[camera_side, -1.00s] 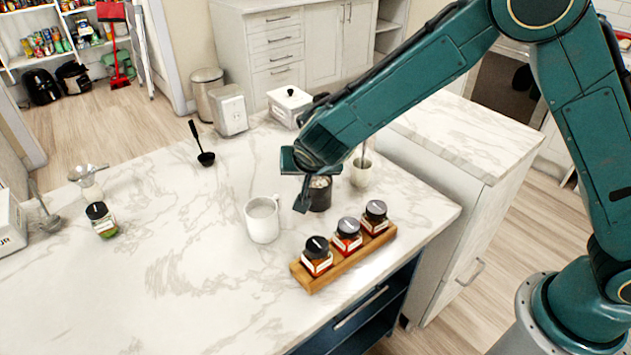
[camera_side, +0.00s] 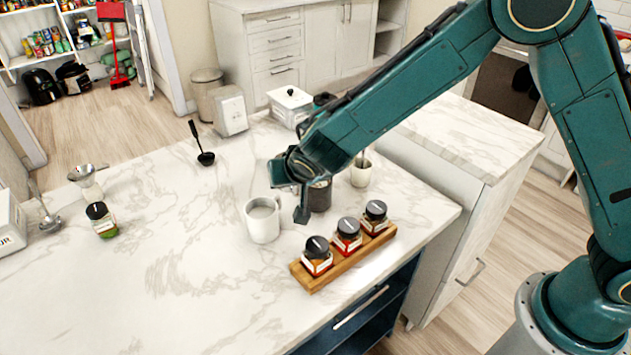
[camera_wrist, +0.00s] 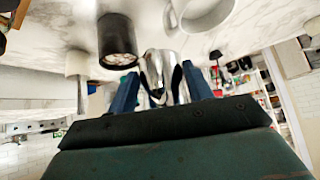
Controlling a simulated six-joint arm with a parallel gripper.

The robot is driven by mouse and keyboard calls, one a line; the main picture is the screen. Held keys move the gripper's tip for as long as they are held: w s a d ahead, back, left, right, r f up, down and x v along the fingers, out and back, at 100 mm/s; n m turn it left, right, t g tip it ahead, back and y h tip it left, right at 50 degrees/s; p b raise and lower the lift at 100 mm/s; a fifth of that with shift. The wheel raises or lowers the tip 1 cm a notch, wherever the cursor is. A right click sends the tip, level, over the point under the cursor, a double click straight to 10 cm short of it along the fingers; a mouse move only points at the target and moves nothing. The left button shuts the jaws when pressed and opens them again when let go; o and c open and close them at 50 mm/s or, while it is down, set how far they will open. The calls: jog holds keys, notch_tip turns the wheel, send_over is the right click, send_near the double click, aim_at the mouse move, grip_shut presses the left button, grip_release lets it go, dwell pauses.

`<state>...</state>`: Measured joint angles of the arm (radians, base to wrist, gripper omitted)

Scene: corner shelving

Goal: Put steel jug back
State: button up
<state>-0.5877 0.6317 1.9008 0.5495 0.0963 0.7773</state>
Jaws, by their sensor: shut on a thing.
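The steel jug (camera_wrist: 160,72) is shiny and silver and shows in the wrist view between the two blue fingers. My gripper (camera_wrist: 160,92) is shut on it. In the side view my gripper (camera_side: 290,195) is over the counter, just beyond the white mug and beside the dark canister. I cannot make out the jug in that view; the gripper seems to hide it.
Close by are the white mug (camera_side: 262,222), the dark canister (camera_side: 320,195), a white cup (camera_side: 360,173) and a wooden rack (camera_side: 345,260) with three spice jars. The left middle of the counter (camera_side: 180,260) is clear.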

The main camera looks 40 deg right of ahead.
jog(key=s+a+n+g+y, duration=0.1)
jog(key=a+n+y, duration=0.7)
jog(key=a+n, duration=0.35)
jog(key=s+a+r+n+g+y, duration=0.2)
jog(key=s+r+n+g, duration=0.5)
jog(key=n, duration=0.8)
jog(key=shift+a+r+g+y, duration=0.5)
jog(key=shift+r+g, duration=0.45)
jog(key=shift+g, duration=0.75)
jog(key=shift+f+n, duration=0.1)
jog(key=shift+n, duration=0.15)
notch_tip(320, 180, down, 16)
jog(key=shift+a+r, duration=0.1)
jog(key=shift+r, duration=0.1)
jog(key=shift+f, duration=0.1)
jog(key=shift+f, duration=2)
